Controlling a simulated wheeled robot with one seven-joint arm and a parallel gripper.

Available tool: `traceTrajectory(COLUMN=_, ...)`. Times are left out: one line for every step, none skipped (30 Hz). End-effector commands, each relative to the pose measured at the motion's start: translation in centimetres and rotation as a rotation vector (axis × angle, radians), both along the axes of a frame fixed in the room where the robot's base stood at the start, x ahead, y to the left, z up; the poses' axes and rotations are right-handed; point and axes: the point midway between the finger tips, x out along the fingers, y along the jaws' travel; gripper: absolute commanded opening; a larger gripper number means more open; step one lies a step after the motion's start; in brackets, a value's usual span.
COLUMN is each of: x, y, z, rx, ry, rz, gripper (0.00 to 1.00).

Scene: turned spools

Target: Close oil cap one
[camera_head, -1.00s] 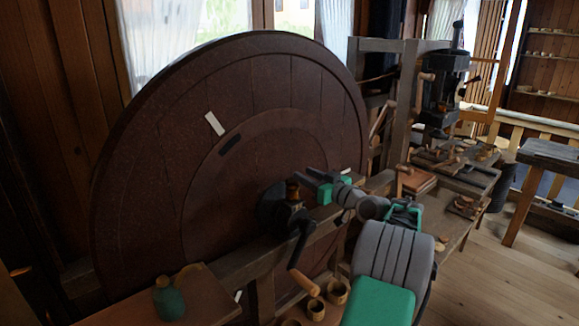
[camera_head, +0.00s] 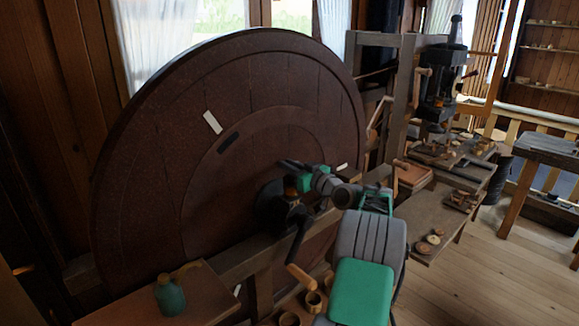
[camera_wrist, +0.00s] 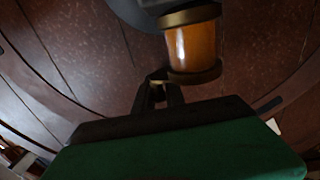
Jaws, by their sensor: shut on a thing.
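In the wrist view, the oil cup (camera_wrist: 192,46) is an amber cylinder between two dark brass rims. A small brass edge, which looks like part of oil cap one (camera_wrist: 158,75), sticks out at its lower left. The dark fingers of my gripper (camera_wrist: 158,88) are close together there and shut on that edge. Whether the cap sits flat or tilted cannot be told. In the head view, my gripper (camera_head: 287,166) is by the dark hub in front of the big wheel, above the crank. The cap is too small and covered to make out there.
The big brown wheel (camera_head: 240,120) stands close behind the hub. A crank with a wooden handle (camera_head: 301,276) hangs below my gripper. A teal bottle (camera_head: 170,296) stands on the shelf at lower left. A cluttered bench (camera_head: 440,215) is at right, with open floor beyond.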

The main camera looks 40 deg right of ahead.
Motion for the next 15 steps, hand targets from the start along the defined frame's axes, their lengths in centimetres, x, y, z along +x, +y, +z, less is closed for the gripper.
traceTrajectory(x=-0.01, y=-0.01, z=0.01, rx=0.000, ry=0.000, rz=0.000, gripper=0.02)
traceTrajectory(x=-0.01, y=-0.01, z=0.01, rx=0.000, ry=0.000, rz=0.000, gripper=0.00)
traceTrajectory(x=-0.02, y=-0.01, z=0.01, rx=0.000, ry=0.000, rz=0.000, gripper=0.00)
traceTrajectory(x=-0.02, y=-0.01, z=0.01, rx=0.000, ry=0.000, rz=0.000, gripper=0.00)
traceTrajectory(x=-0.02, y=-0.01, z=0.01, rx=0.000, ry=0.000, rz=0.000, gripper=0.00)
traceTrajectory(x=-0.02, y=-0.01, z=0.01, rx=0.000, ry=0.000, rz=0.000, gripper=0.00)
traceTrajectory(x=-0.02, y=-0.01, z=0.01, rx=0.000, ry=0.000, rz=0.000, gripper=0.00)
traceTrajectory(x=-0.02, y=-0.01, z=0.01, rx=0.000, ry=0.000, rz=0.000, gripper=0.00)
traceTrajectory(x=-0.02, y=-0.02, z=0.01, rx=0.000, ry=0.000, rz=0.000, gripper=0.00)
traceTrajectory(x=-0.02, y=-0.02, z=0.01, rx=0.000, ry=0.000, rz=0.000, gripper=0.00)
traceTrajectory(x=-0.02, y=-0.02, z=0.01, rx=0.000, ry=0.000, rz=0.000, gripper=0.00)
traceTrajectory(x=-0.02, y=-0.02, z=0.01, rx=0.000, ry=0.000, rz=0.000, gripper=0.00)
traceTrajectory(x=-0.03, y=-0.02, z=0.01, rx=0.000, ry=0.000, rz=-0.001, gripper=0.00)
traceTrajectory(x=-0.03, y=-0.02, z=0.00, rx=0.000, ry=0.000, rz=-0.001, gripper=0.00)
traceTrajectory(x=-0.04, y=-0.01, z=-0.01, rx=0.000, ry=0.000, rz=-0.003, gripper=0.00)
